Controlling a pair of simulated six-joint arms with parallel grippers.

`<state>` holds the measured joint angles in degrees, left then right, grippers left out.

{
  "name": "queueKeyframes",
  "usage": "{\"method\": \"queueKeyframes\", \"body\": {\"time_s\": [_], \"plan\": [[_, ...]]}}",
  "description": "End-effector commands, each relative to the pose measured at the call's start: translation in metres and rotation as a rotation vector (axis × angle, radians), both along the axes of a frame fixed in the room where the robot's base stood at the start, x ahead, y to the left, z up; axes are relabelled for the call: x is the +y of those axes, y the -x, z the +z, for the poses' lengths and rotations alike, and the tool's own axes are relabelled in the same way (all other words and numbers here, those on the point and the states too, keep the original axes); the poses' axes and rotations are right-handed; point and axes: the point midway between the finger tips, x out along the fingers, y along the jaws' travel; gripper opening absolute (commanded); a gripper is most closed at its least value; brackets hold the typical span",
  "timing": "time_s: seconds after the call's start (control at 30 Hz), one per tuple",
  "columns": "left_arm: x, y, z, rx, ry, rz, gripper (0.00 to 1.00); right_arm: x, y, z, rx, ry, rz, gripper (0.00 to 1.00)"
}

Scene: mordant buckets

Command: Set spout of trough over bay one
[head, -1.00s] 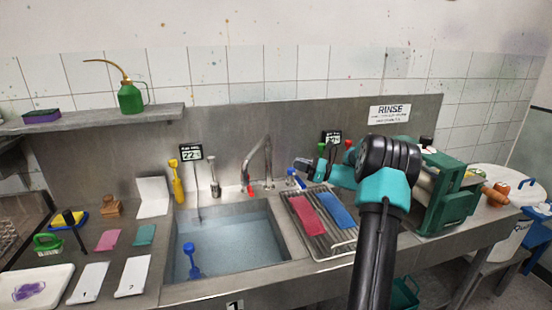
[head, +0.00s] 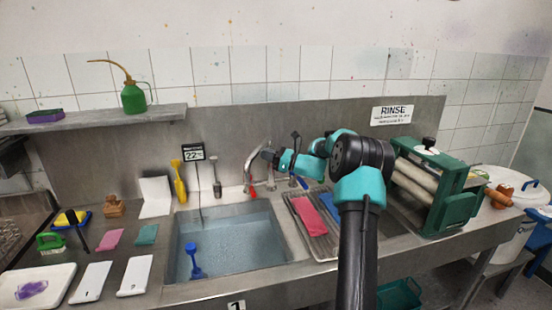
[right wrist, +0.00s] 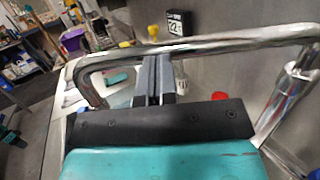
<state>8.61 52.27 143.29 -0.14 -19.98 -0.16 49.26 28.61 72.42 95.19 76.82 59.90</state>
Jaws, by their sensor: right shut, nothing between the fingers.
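The chrome tap spout (head: 249,166) rises behind the trough and curves down over the back of the left, water-filled bay one (head: 225,245), which has a "1" plate (head: 236,305) on its front edge. My right gripper (head: 267,154) is at the spout's upper part, just right of its downward bend. In the right wrist view the spout tube (right wrist: 210,46) runs across the picture, and my shut fingers (right wrist: 153,75) reach up to it with nothing between them. I cannot tell whether they touch it. My left gripper is not in view.
A blue scoop (head: 194,262) stands in the water. A rack (head: 321,246) with a pink cloth (head: 316,213) and a partly hidden blue cloth lies right of the bay. A green roller machine (head: 455,200) stands further right. A red tap handle (head: 252,191) is near the spout.

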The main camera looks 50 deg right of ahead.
Motion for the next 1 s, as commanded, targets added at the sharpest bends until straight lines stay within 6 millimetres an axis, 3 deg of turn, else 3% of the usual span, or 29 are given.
{"method": "queueKeyframes", "body": {"time_s": [0.37, 0.63, 1.0], "plan": [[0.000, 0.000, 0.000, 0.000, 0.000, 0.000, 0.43, 0.001, -0.003, 0.001, 0.000, 0.000, 0.000, 0.00], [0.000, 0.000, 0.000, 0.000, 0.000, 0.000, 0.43, 0.014, -0.022, 0.001, -0.001, 0.000, 0.001, 0.00], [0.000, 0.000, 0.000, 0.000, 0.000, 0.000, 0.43, 0.013, -0.021, 0.001, 0.000, 0.000, 0.000, 0.00]]}}
